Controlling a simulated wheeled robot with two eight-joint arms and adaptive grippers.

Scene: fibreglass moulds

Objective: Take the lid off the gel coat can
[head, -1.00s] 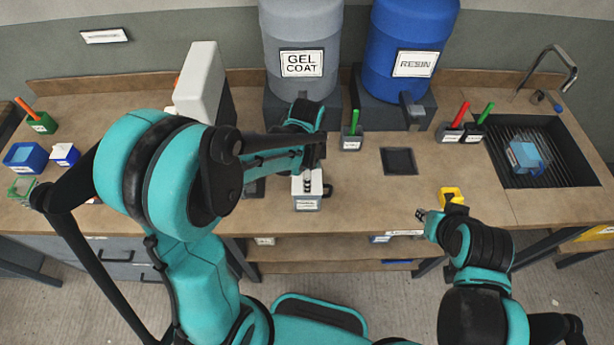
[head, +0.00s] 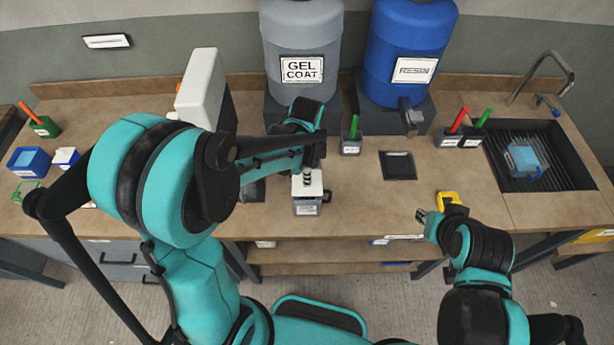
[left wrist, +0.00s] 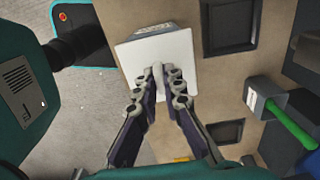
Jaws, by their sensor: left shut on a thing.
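The lid appears slightly raised from the can, but the gap is hard to judge. My right gripper (head: 421,215) is at the bench's front edge, apart from the can; its jaw opening is too small to tell.
A grey gel coat drum (head: 302,40) and a blue resin drum (head: 408,50) stand at the back. A green-handled tool sits in a holder (head: 351,147) right of my left gripper. A yellow item (head: 449,198) is beside my right gripper. The bench between is mostly clear.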

